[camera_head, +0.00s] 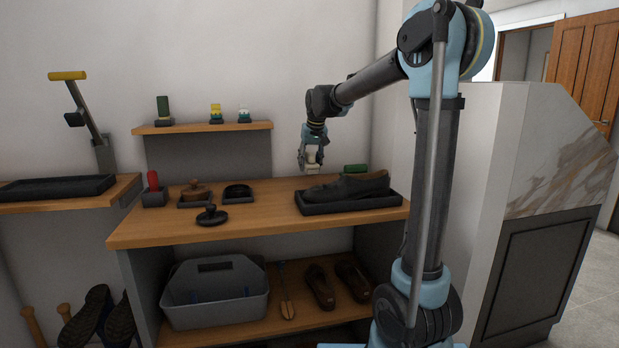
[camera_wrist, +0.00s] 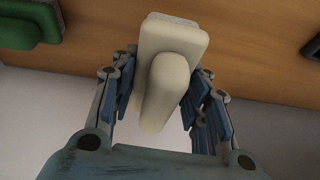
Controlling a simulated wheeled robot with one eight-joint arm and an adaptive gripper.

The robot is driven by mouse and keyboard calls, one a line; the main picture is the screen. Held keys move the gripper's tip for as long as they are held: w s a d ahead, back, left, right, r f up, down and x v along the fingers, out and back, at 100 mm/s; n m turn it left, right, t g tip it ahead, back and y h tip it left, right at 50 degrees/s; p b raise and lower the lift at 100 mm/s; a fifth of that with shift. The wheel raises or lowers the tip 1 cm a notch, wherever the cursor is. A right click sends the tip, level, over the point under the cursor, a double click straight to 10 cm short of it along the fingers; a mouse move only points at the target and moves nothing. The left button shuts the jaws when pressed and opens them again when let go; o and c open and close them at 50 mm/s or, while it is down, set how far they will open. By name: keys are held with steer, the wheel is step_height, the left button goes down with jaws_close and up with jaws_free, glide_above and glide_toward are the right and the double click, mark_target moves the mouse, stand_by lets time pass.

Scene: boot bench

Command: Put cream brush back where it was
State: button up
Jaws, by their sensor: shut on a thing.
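The cream brush (camera_wrist: 172,75) is held in my gripper (camera_head: 312,162). In the wrist view its pale block and rounded handle sit between the two blue-grey fingers, which are shut on it. In the head view the brush (camera_head: 313,154) is small and partly hidden by the fingers. My gripper hangs above the back part of the wooden bench top (camera_head: 270,222), left of and above the dark shoe (camera_head: 347,187). The brush appears clear of the bench top.
The shoe rests in a black tray (camera_head: 350,208), with a green item (camera_head: 355,169) behind it. Left are a red-handled item (camera_head: 153,181), a brown brush (camera_head: 195,190), a black round item (camera_head: 238,191) and a black knobbed item (camera_head: 211,215). A wall shelf (camera_head: 205,127) holds small items.

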mark_target(313, 155)
steer(key=shift+f, duration=2.25)
steer(key=shift+f, duration=0.6)
steer(key=o, duration=1.2)
steer(key=shift+o, duration=0.2)
steer(key=shift+r, duration=0.65)
steer(key=v, duration=1.2)
steer(key=shift+s, duration=0.15)
